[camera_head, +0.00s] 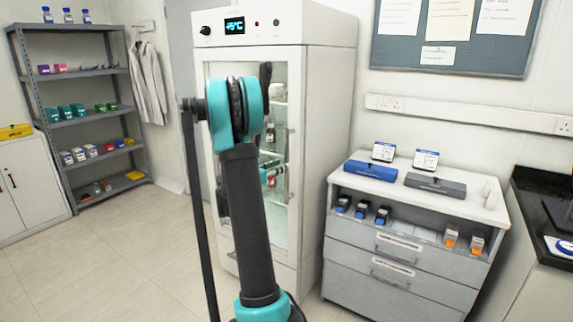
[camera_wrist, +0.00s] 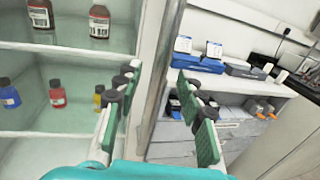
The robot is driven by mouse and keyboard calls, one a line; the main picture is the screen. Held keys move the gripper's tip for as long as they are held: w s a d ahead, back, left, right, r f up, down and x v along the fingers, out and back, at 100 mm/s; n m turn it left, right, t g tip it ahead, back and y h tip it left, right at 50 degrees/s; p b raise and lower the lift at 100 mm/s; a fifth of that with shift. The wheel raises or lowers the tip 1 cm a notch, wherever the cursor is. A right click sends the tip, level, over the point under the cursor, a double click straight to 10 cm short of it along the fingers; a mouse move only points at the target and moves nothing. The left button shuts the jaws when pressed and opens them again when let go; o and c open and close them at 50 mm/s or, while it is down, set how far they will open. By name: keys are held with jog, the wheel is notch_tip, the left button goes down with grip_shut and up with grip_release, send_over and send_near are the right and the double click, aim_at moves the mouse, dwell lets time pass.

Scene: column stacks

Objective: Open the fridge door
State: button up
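The white fridge (camera_head: 331,130) stands upright behind my arm in the head view, with a glass-fronted door (camera_head: 299,120) that looks closed. A slim vertical handle (camera_head: 289,165) shows near the right side of the door. In the wrist view, my gripper (camera_wrist: 157,76) is open, one finger on each side of the pale vertical door frame (camera_wrist: 153,45). A grey vertical strip runs along the frame between the fingers; I cannot tell whether it is the handle or whether the fingers touch it. In the head view, my arm hides much of the door.
Bottles (camera_wrist: 57,94) stand on shelves inside the fridge. A grey drawer cabinet (camera_head: 400,250) with boxes on top is close to the fridge's right. A grey shelf rack (camera_head: 85,122) stands at far left. The floor (camera_head: 120,245) left of the fridge is clear.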

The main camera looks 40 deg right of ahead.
jog(key=shift+w+d, duration=0.2)
jog(key=shift+d, duration=0.9)
jog(key=shift+w+d, duration=0.2)
jog(key=shift+d, duration=0.85)
grip_shut()
